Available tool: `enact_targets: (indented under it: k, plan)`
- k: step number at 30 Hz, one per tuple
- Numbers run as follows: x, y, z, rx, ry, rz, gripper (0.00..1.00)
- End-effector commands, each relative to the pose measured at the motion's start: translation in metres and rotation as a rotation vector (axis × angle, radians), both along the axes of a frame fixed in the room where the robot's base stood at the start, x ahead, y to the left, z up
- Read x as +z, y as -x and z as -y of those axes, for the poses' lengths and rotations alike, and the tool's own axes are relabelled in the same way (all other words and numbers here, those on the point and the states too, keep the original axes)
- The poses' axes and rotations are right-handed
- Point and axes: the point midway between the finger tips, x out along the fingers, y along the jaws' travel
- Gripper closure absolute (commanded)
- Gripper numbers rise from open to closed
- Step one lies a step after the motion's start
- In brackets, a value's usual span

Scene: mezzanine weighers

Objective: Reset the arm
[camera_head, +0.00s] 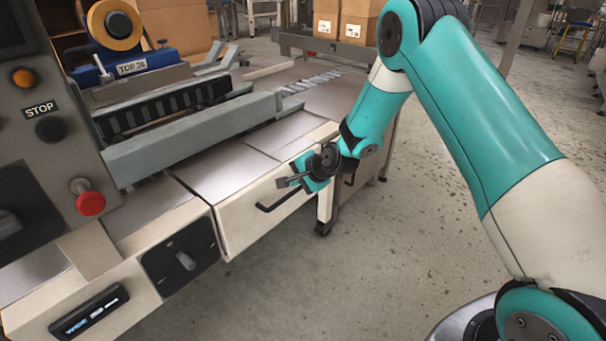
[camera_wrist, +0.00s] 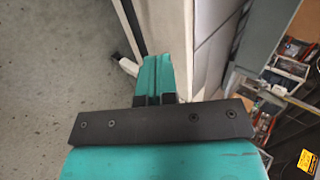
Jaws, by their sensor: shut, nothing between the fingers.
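My gripper (camera_head: 291,181) shows in the head view at the end of my teal and white arm, in front of the machine's drawer front and close to its black bar handle (camera_head: 285,199). I cannot tell whether it touches the handle. In the wrist view my gripper (camera_wrist: 158,60) is seen from behind, its two teal fingers together with nothing between them. The arm reaches in from the right, bent at the elbow.
The weighing machine (camera_head: 230,172) fills the left, with a control panel bearing a red button (camera_head: 90,203) and a tape roll (camera_head: 114,24) on top. Cardboard boxes (camera_head: 358,24) stand at the back. The concrete floor (camera_head: 400,230) in front of the machine is clear.

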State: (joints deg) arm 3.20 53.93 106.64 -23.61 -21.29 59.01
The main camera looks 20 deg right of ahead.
Motion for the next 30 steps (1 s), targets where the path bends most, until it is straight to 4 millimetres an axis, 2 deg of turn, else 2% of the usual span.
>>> enact_targets:
  k: [1, 6, 13, 17, 20, 23, 24, 27, 30]
  plan:
    - [0.007, 0.006, 0.004, -0.001, 0.000, 0.000, 1.00]
    - [0.018, 0.018, 0.009, 0.000, 0.000, -0.001, 1.00]
    - [0.029, 0.023, 0.004, 0.029, 0.010, -0.001, 1.00]
    - [0.066, 0.043, -0.019, 0.173, 0.077, -0.001, 1.00]
    - [0.110, 0.079, -0.046, 0.371, 0.165, -0.001, 1.00]
    - [0.151, 0.129, -0.070, 0.599, 0.263, 0.003, 1.00]
    - [0.166, 0.151, -0.078, 0.692, 0.301, 0.007, 1.00]
    - [0.196, 0.208, -0.090, 0.913, 0.388, 0.021, 1.00]
    - [0.214, 0.258, -0.094, 1.101, 0.457, 0.035, 1.00]
